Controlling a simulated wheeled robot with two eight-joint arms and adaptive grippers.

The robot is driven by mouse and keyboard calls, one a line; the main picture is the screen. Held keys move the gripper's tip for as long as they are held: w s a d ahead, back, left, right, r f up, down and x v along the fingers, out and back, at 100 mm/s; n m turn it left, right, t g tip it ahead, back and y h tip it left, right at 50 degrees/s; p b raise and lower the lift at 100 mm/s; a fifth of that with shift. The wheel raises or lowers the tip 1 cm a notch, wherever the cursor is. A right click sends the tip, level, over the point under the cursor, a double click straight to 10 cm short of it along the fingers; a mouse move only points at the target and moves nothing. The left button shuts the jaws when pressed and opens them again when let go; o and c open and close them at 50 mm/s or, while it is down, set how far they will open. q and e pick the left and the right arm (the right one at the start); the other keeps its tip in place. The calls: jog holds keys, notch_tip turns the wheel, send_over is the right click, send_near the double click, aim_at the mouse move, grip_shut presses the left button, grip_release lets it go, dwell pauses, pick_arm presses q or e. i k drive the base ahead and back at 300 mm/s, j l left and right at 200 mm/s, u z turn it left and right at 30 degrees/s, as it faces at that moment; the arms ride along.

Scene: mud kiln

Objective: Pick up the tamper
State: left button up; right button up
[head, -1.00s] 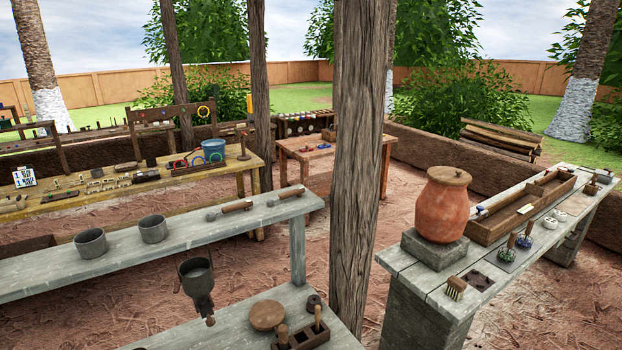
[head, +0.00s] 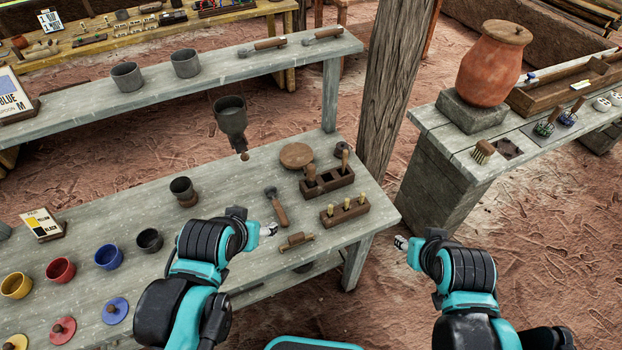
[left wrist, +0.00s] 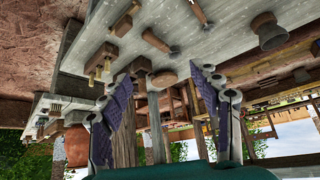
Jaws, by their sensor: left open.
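A short tool with a dark head and a wooden handle (head: 277,207), which looks like the tamper, lies on the near grey bench (head: 236,265). My left gripper (head: 268,229) is open and empty, just in front of its handle and apart from it as far as I can tell. In the left wrist view the left gripper's fingers (left wrist: 158,78) are spread; handled tools lie on the bench beyond, and I cannot tell which is the tamper. My right gripper (head: 401,243) is over the ground to the right of the bench; its jaws are too small to read.
A wooden tool (head: 296,241) lies near the bench's front edge. A peg block (head: 345,211), a compartment box (head: 328,183) and a round wooden lid (head: 296,155) stand to the right. A funnel (head: 231,118) hangs behind. A wooden post (head: 396,90) rises beyond the bench.

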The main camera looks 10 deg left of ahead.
aim_at(311, 167)
jog(key=u, duration=1.55)
jog(key=z, duration=1.3)
jog(key=i+l+u, duration=0.1)
jog(key=i+l, duration=0.15)
jog(key=i+l+u, duration=0.1)
jog(key=l, duration=0.35)
jog(key=i+l, duration=0.3)
jog(key=l+u, duration=0.05)
